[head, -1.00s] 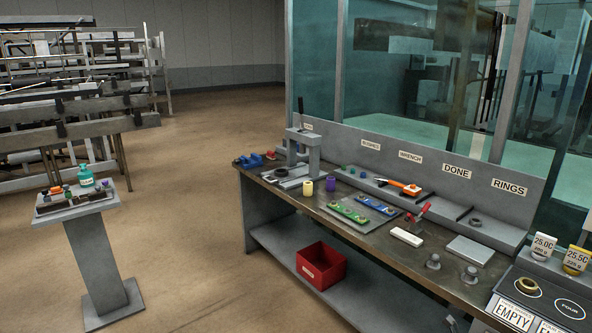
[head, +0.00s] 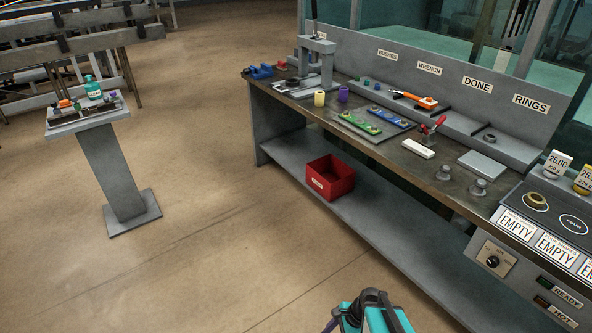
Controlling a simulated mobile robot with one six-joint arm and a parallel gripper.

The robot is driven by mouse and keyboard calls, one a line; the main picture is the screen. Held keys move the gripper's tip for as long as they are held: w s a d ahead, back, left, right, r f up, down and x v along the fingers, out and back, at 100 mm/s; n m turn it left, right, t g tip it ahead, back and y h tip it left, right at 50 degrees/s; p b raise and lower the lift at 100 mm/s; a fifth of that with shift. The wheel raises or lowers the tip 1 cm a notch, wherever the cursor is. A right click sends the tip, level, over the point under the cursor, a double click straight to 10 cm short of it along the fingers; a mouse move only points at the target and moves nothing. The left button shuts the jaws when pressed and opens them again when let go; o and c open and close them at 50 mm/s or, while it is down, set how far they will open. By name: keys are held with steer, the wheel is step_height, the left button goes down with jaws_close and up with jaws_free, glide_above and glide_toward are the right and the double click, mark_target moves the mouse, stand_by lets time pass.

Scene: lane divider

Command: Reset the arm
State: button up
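Part of my arm (head: 370,315), teal with a black top, shows at the bottom edge of the head view, over the floor in front of the workbench (head: 300,107). The rest of the arm is cut off by the frame. I cannot make out any gripper fingers. The visible arm part is apart from the bench and from the pedestal stand (head: 112,170) at the left.
The bench carries a grey press (head: 316,62), coloured plates, a red-handled clamp (head: 433,127) and an orange-handled wrench (head: 414,99). A red bin (head: 330,178) sits on its lower shelf. A heater panel (head: 530,225) stands at right. The floor between stand and bench is clear.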

steer(key=s+f+n+g+h, duration=0.2)
steer(key=s+f+n+g, duration=0.15)
steer(key=s+n, duration=0.4)
steer(key=s+d+f+n+h, duration=0.1)
steer(key=s+d+n+h, duration=0.2)
steer(key=n, duration=0.7)
steer(key=s+d, duration=0.2)
steer(key=s, duration=0.1)
steer(key=shift+s+d+g, duration=0.2)
steer(key=shift+d+g, duration=0.15)
